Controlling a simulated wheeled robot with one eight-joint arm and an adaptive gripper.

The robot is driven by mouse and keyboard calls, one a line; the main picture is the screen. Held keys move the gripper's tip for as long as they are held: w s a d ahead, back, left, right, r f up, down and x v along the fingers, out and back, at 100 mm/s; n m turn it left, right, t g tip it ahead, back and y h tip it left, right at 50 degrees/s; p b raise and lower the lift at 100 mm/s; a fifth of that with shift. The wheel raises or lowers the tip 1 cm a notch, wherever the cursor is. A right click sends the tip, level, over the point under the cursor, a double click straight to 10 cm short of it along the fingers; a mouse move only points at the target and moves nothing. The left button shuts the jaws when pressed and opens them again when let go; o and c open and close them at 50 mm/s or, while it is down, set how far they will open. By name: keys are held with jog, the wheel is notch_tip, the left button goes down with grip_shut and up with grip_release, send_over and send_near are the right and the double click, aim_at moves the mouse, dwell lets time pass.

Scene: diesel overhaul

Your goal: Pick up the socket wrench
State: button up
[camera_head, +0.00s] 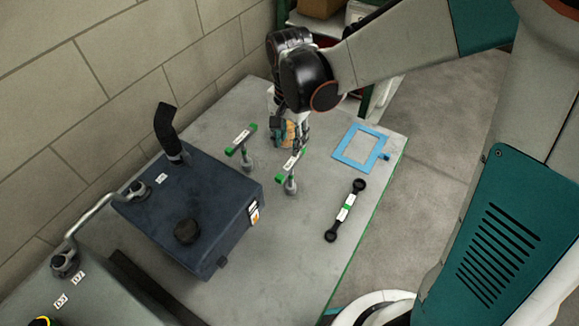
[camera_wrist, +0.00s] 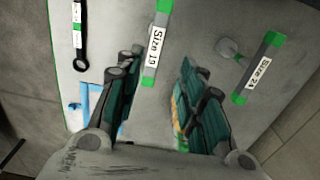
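Two T-handled socket wrenches with green bar ends and white labels stand upright on the grey table. The one labelled "Size 13" (camera_wrist: 156,45) has its bar close ahead of my gripper in the wrist view, and it also shows in the head view (camera_head: 290,162). The other (camera_head: 241,137) stands to its left; in the wrist view its label appears to read "Size 24" (camera_wrist: 258,69). My gripper (camera_wrist: 157,68) is open, its fingers apart and nothing held between them. In the head view the gripper (camera_head: 291,138) is just above and behind the nearer wrench; exact contact is unclear.
A dark blue tank (camera_head: 190,210) with a black spout stands left of the wrenches. A blue rectangular frame (camera_head: 344,153) and a black double-ended wrench (camera_head: 345,208) lie to the right. An orange-and-green object (camera_head: 290,130) is partly hidden behind the gripper.

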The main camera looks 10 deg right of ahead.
aim_at(290, 159)
notch_tip(290, 159, down, 8)
jog(key=b, duration=0.5)
jog(key=shift+f, duration=0.1)
jog(key=shift+s+d+f+b, duration=0.1)
jog(key=shift+s+f+b, duration=0.1)
jog(key=shift+f+b, duration=0.55)
jog(key=shift+s+a+f+b, duration=0.15)
jog(key=shift+f+b, duration=0.25)
jog(key=shift+f, duration=0.55)
jog(key=shift+s+d+f+b, duration=0.2)
jog(key=shift+f+b, duration=0.4)
jog(key=shift+f, duration=0.25)
jog(key=shift+r, duration=0.1)
jog(key=shift+c, duration=0.6)
grip_shut()
